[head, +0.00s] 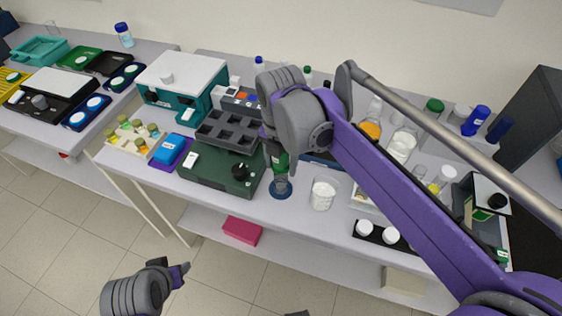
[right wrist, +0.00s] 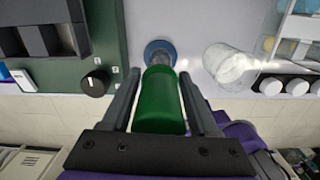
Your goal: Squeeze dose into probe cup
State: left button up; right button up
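A green bottle (right wrist: 159,104) with a clear narrower end sits between the two fingers of my right gripper (right wrist: 163,82), which look closed on its sides. In the head view the green bottle (head: 281,162) hangs below my right gripper (head: 277,146), over a small round blue-rimmed cup (head: 281,188), probably the probe cup. The cup (right wrist: 160,48) also shows in the right wrist view, just beyond the bottle's clear end. I cannot tell whether they touch, and the cup's inside is partly hidden. My left gripper (head: 181,274) is low at the bottom left, away from the bench; its opening is unclear.
A dark green box (head: 215,177) with a black knob stands left of the cup, beside a grey compartment tray (head: 229,132). A glass beaker (head: 323,194) with white contents stands close on the right. White-capped jars (head: 364,228) stand farther right. The bench front edge is near.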

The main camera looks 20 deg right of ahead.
jog(key=o, duration=0.3)
jog(key=r, duration=1)
jog(key=shift+s+r+p, duration=0.2)
jog(key=shift+r+p, duration=0.2)
